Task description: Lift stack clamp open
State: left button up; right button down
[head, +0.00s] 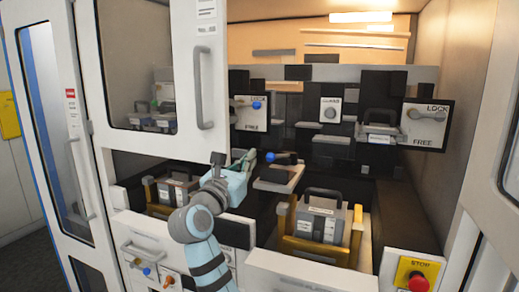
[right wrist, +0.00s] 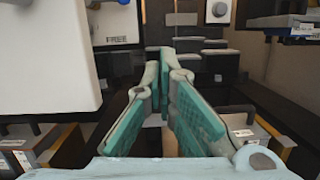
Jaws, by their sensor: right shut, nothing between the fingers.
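My right gripper (head: 248,158) is in the middle of the head view, in front of the dark stack opening. Its teal fingers (right wrist: 166,58) come together at the tips in the right wrist view, with nothing between them. A dark lever with a blue end (head: 282,158) is just right of the gripper; I cannot tell if they touch. A grey case (head: 320,215) with a dark handle sits in a yellow cradle (head: 308,245) below right. Which part is the stack clamp is not clear. My left gripper is not in view.
A white sliding door (head: 160,25) with a grey handle is left. A red stop button (head: 417,282) is at lower right.

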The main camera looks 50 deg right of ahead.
notch_tip(320, 180, down, 13)
jog(key=s+d+n+t+h+b, duration=0.1)
jog(key=s+d+n+h+b, duration=0.1)
jog(key=b, duration=0.5)
jog(key=w+a+r+p+x, duration=0.1)
jog(key=p+x, duration=0.1)
jog(key=x, duration=0.8)
jog(key=shift+w+d+r+t+y+p, duration=0.2)
jog(key=shift+d+t+y+p, duration=0.1)
jog(key=shift+t, duration=0.1)
